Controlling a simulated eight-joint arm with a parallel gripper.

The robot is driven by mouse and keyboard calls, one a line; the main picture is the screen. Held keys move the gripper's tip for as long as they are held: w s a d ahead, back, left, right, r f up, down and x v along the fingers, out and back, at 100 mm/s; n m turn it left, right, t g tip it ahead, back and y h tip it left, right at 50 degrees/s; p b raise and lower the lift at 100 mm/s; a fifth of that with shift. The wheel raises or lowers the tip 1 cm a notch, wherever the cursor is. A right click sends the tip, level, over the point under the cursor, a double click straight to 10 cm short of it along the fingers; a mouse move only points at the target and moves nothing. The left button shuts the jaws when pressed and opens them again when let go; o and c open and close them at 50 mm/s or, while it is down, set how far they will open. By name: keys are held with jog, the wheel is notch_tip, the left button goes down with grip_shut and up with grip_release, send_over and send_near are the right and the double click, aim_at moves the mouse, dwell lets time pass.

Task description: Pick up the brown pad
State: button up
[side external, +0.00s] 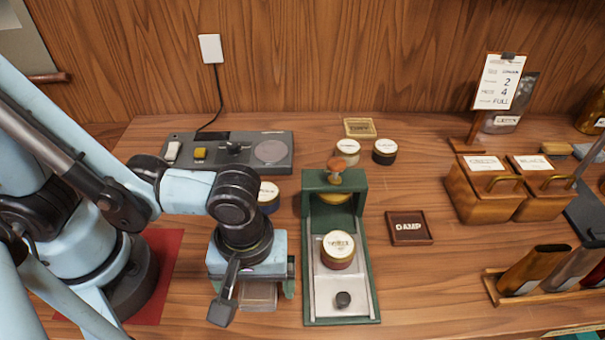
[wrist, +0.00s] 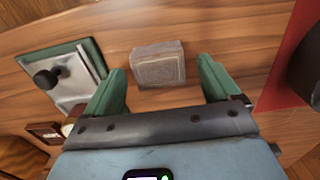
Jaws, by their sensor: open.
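The brown pad (side external: 408,227), a flat dark square lettered DAMP, lies on the table right of the green press. A small brown piece with pale marks at the lower left of the wrist view looks like the same pad (wrist: 43,132), partly cut off by my gripper body. My gripper (side external: 254,288) is left of the press, well apart from the pad. In the wrist view my gripper (wrist: 161,82) has its green fingers spread and nothing held. A pale, see-through square block (wrist: 158,65) sits beyond the gap between them; the block also shows in the side view (side external: 258,296).
The green press (side external: 308,265) holds a labelled round tin (side external: 338,249) and stands between my gripper and the pad. Bare table surrounds the pad.

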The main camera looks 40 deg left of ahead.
aim_at(257, 289)
jog(key=shift+c, duration=0.4)
jog(key=c, duration=1.1)
jog(key=shift+r, duration=0.15)
jog(key=shift+r, duration=4.85)
